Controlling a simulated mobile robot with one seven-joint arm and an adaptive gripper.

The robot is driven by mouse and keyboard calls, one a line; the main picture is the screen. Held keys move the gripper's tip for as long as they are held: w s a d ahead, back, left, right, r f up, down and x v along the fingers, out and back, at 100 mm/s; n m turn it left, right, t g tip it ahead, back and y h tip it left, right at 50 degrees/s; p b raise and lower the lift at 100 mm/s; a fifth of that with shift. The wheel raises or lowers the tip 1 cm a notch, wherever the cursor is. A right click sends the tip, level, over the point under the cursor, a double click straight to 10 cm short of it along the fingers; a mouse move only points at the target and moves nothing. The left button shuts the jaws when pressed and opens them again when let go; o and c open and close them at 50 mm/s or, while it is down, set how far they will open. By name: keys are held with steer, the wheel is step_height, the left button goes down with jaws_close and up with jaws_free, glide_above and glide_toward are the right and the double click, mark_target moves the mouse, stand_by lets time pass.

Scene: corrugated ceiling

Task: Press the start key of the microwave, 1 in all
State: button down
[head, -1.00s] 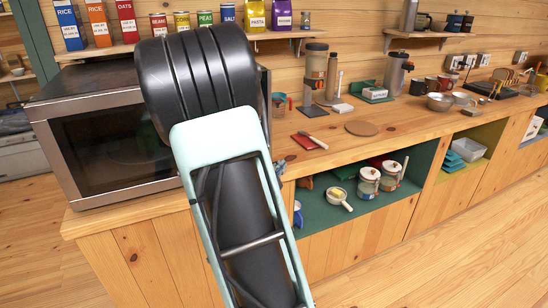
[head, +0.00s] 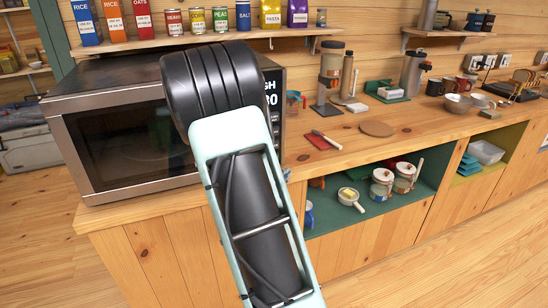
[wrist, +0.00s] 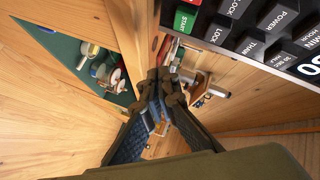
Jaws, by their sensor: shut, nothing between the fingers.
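The microwave (head: 130,135) stands at the left end of the wooden counter, its door closed. My arm covers most of its control panel (head: 273,88) in the head view; a strip with white characters shows to the right of my arm. My gripper (wrist: 163,78) is shut and empty. Its fingertips appear below the start key in that picture, apart from it; the depth gap is unclear. My gripper is hidden in the head view.
A shelf of boxes and cans (head: 205,22) runs above the microwave. A red board (head: 320,140), a round wooden board (head: 377,129) and a container (head: 330,65) stand on the counter to the right. Jars (head: 381,183) sit in the green niche below. The floor in front is clear.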

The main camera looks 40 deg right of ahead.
steer(key=shift+w+d, duration=0.25)
steer(key=shift+w, duration=0.7)
steer(key=shift+w+d, duration=0.2)
steer(key=shift+w, duration=0.75)
steer(key=shift+w+d, duration=0.25)
steer(key=shift+w, duration=0.7)
steer(key=shift+w+f, duration=0.1)
steer(key=shift+w, duration=0.05)
steer(key=shift+w+d+b, duration=0.1)
steer(key=shift+w+b, duration=0.15)
steer(key=shift+b, duration=0.05)
